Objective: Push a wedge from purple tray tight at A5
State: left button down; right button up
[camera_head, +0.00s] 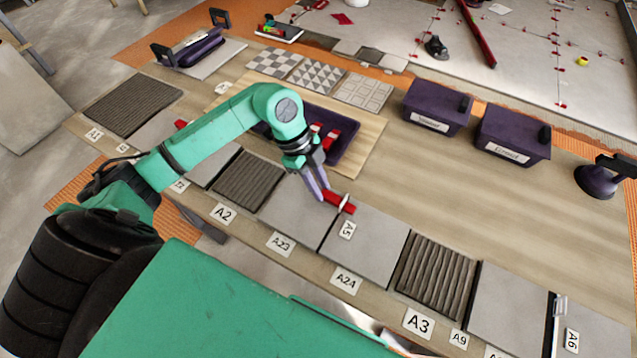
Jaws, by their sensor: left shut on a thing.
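My left gripper (324,194) is shut on a red wedge (342,203). The wedge is low at the far end of the joint between two grey tiles, just beyond the A5 label (347,230). I cannot tell how deep it sits or whether it touches both tiles; the fingers hide part of it. The purple tray (352,154) lies behind my left arm, with a few red wedges (331,137) inside; the arm hides its left part. My right gripper is not in view.
Grey tiles and ribbed adhesive patches (437,276) line the bench front, with labels such as A24 (346,280). Two purple bins (436,107) stand at the back right. Patterned tile samples (363,92) lie behind the tray. The bench right of the tray is clear.

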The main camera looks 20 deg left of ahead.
pick_arm(q)
jog(key=shift+d+r, duration=0.1)
jog(key=c, duration=0.6)
grip_release()
